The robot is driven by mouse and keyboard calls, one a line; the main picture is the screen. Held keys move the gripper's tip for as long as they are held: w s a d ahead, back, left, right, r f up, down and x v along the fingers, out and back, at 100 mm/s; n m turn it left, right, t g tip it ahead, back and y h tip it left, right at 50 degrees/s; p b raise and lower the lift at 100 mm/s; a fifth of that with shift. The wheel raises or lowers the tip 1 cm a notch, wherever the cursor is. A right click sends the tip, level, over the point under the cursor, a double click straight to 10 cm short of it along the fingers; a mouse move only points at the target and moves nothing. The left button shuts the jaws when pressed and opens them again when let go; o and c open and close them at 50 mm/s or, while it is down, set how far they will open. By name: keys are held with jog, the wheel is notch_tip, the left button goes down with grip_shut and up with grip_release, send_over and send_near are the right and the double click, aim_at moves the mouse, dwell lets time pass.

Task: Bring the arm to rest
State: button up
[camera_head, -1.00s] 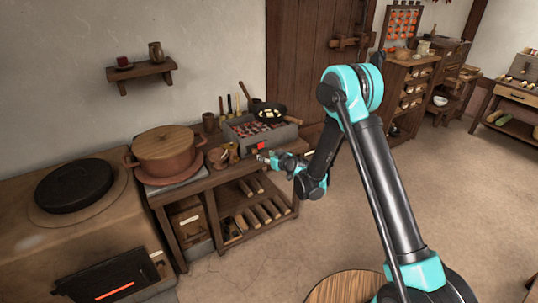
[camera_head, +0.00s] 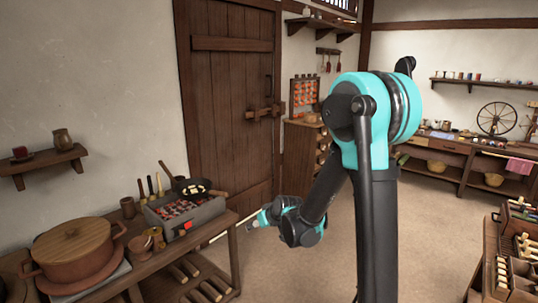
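My arm rises on the right of the view, its elbow high and its forearm folded down to the left. My gripper (camera_head: 257,221) hangs in front of the wooden door, just right of the wooden table (camera_head: 232,228) with the grill. It is small and partly turned away, so I cannot tell whether its fingers are open or shut.
A grill box (camera_head: 185,215) with a pan (camera_head: 193,187), and a lidded pot (camera_head: 78,250), stand on the table. A wooden door (camera_head: 232,110) is behind. Open floor (camera_head: 265,262) lies below my gripper. A bench (camera_head: 508,262) stands at right.

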jog(key=s+d+f+m+g+h, duration=0.2)
jog(key=s+d+m+h, duration=0.3)
jog(key=s+d, duration=1.8)
jog(key=s+g, duration=0.1)
jog(key=s, duration=0.2)
jog(key=shift+d+m, duration=0.2)
jog(key=shift+m, duration=0.2)
